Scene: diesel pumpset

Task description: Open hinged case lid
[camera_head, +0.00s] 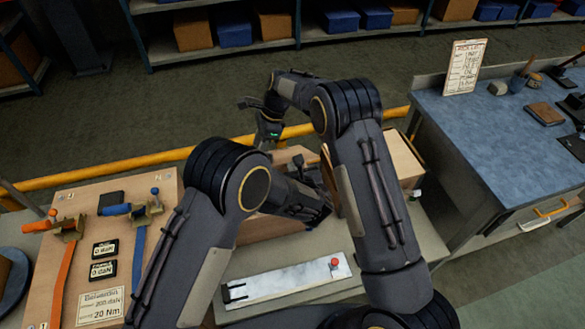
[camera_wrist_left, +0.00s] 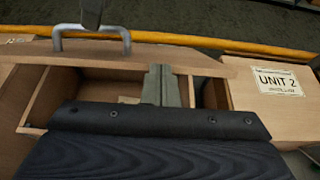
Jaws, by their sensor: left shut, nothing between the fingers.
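The wooden case (camera_wrist_left: 30,105) shows in the left wrist view, with its inside and divider walls partly visible. A wooden board (camera_wrist_left: 130,65) with a metal handle (camera_wrist_left: 60,38) runs across its far side; I cannot tell whether this is the lid or a wall. In the head view my arms hide much of the case (camera_head: 262,228). My left gripper (camera_head: 318,210) is low over the case; in its wrist view the fingers (camera_wrist_left: 160,85) are together and empty, over the compartments. My right gripper (camera_head: 264,138) points down beyond the case; its fingertips are unclear.
A box labelled UNIT 2 (camera_wrist_left: 265,95) stands right of the case. A wooden board with tools (camera_head: 75,255) lies at left, and a white plate with a red knob (camera_head: 290,283) lies in front. A blue-topped workbench (camera_head: 470,130) stands at right, and a yellow rail (camera_head: 120,165) runs behind.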

